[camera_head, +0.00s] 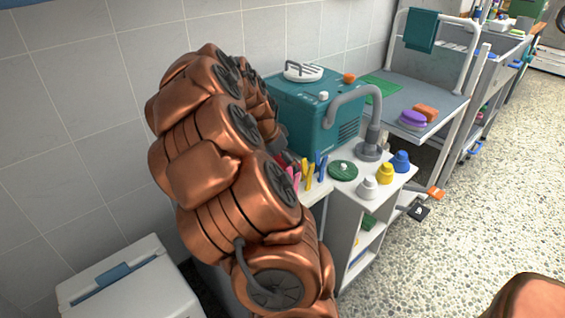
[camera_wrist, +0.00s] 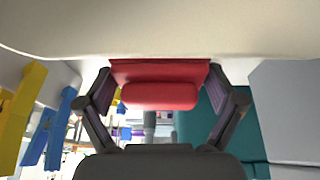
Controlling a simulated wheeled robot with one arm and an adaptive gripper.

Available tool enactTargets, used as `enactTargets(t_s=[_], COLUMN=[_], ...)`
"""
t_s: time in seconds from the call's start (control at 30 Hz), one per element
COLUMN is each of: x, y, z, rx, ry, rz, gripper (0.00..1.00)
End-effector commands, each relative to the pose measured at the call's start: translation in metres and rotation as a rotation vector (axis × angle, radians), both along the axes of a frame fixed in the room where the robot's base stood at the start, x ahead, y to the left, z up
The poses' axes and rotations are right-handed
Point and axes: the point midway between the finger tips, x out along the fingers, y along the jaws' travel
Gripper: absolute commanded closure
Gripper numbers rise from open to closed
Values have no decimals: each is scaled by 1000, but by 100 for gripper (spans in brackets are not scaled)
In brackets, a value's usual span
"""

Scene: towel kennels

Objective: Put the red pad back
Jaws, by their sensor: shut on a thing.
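The red pad (camera_wrist: 160,96) is in the middle of the wrist view, a flat piece with a rounded bar along it. My gripper (camera_wrist: 158,88) is shut on it, one dark finger at each end. A pale cream surface (camera_wrist: 160,28) spans the top of that view, right by the pad's upper edge; I cannot tell whether they touch. In the head view my copper arm hides most of my gripper. A small bit of red (camera_head: 284,158) shows beside the arm, in front of the teal machine (camera_head: 318,128).
Pink, yellow and blue clips (camera_head: 307,174) stand close by on the white cart (camera_head: 345,205). A green disc (camera_head: 343,170), a grey curved pipe (camera_head: 372,125) and white, yellow and blue knobs (camera_head: 385,172) are to their right. A white bin (camera_head: 125,285) stands lower left.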

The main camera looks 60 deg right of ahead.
Motion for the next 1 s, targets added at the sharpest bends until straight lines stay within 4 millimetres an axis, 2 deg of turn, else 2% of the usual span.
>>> enactTargets(t_s=[0.07,0.1,0.17,0.57,0.67,1.0], x=[0,0,0,0,2,12], y=[0,0,0,0,3,26], z=[-2,-2,-2,3,12,70], rx=[0,0,0,-1,-3,-2], ry=[0,0,0,-1,-2,-2], rz=[0,0,0,0,1,2], gripper=[40,5,0,0,0,0])
